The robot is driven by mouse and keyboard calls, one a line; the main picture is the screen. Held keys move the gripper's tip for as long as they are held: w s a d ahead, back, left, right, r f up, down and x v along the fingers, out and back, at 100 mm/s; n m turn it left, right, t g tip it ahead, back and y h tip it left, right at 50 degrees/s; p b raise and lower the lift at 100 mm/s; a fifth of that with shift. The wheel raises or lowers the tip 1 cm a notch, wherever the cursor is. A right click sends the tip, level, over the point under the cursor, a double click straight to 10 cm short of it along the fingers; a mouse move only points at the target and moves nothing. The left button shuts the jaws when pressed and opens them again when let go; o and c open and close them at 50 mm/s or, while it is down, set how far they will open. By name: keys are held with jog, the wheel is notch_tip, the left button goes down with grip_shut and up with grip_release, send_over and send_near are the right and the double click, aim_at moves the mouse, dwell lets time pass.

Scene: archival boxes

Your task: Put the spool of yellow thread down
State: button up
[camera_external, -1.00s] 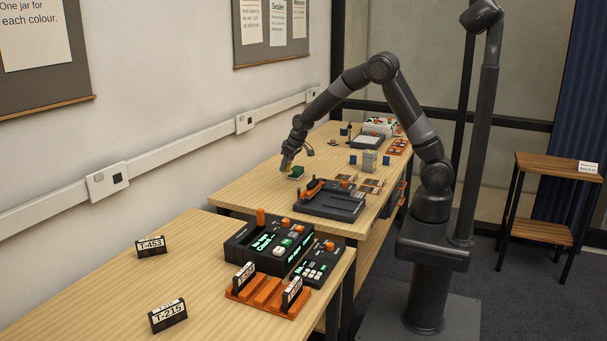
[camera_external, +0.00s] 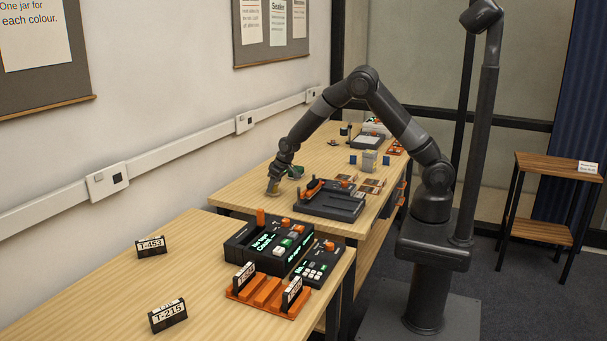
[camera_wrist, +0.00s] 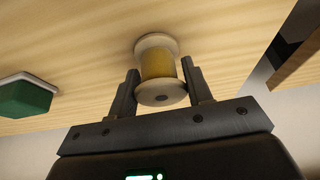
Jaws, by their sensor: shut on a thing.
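The spool of yellow thread (camera_wrist: 158,66) has pale flanges and shows in the wrist view between the two fingers of my gripper (camera_wrist: 158,84). The gripper is shut on it. In the external view my gripper (camera_external: 273,187) is low over the wooden table (camera_external: 240,197), near its left edge. The spool is small there and mostly hidden by the gripper. I cannot tell whether the spool touches the table top.
A green-topped block (camera_external: 295,172) stands close by, and it also shows in the wrist view (camera_wrist: 26,97). A dark tray-like device (camera_external: 325,203) lies to the right. The nearer table holds a black console (camera_external: 262,243).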

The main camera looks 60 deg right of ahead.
jog(key=o, duration=1)
jog(key=shift+f, duration=0.1)
jog(key=s+d+r+y, duration=0.1)
jog(key=s+r, duration=0.9)
jog(key=r, duration=0.2)
jog(key=s+d+r, duration=0.2)
jog(key=s+r, duration=0.8)
jog(key=r, duration=0.3)
jog(key=shift+t+h, duration=0.5)
jog(key=shift+s+d+r, duration=0.35)
jog(key=shift+s+r, duration=0.05)
jog(key=shift+s, duration=3.1)
jog(key=shift+s+d+r, duration=0.3)
jog(key=shift+s+r, duration=0.15)
jog(key=shift+s, duration=3.05)
jog(key=shift+s+d+r, duration=0.35)
jog(key=shift+s+r, duration=0.05)
jog(key=shift+s, duration=3.1)
